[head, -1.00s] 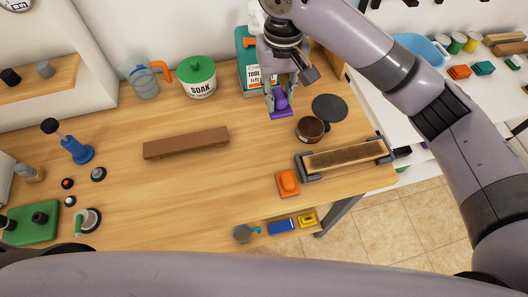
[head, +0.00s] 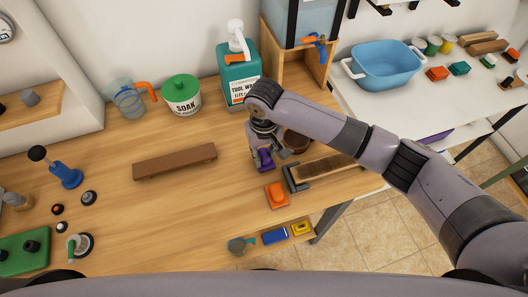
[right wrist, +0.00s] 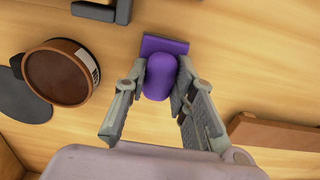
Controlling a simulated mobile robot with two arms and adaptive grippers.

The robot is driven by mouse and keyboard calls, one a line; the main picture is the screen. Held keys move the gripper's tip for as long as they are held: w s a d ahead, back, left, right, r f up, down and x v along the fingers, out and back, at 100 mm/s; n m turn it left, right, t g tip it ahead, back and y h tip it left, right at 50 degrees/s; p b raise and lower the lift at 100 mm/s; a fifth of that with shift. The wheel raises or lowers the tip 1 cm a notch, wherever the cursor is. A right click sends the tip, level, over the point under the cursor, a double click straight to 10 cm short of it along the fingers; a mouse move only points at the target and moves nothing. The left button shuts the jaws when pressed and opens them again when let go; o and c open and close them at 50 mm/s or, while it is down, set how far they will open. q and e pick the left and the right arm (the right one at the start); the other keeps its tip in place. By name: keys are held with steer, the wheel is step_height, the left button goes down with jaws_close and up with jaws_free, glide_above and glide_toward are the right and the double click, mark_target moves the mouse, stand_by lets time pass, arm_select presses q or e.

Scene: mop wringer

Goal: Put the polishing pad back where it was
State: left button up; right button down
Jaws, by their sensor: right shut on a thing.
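The purple polishing pad (head: 264,160) has a flat base and a rounded grip. My right gripper (head: 262,156) is shut on that grip and points down over the table between the brown bar and the orange pad. In the right wrist view the pad (right wrist: 161,76) sits between both fingers of the gripper (right wrist: 160,82), its flat base toward the wood. I cannot tell whether the base touches the table. My left gripper is not in view.
An orange pad (head: 276,195) lies just in front, beside a clamped brown board (head: 322,168). A round brown tin (right wrist: 62,72) is near the gripper. A brown bar (head: 174,161) lies to the left. Blue (head: 274,236) and yellow (head: 301,228) pads lie on a lower shelf.

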mark_target(264, 154)
steer(key=shift+f, duration=0.25)
steer(key=shift+f, duration=0.15)
steer(key=c, duration=1.3)
jaws_free()
steer(key=shift+c, duration=0.2)
step_height(264, 154, up, 12)
steer(key=b, duration=0.2)
steer(key=shift+r, duration=0.2)
steer(key=shift+f, duration=0.1)
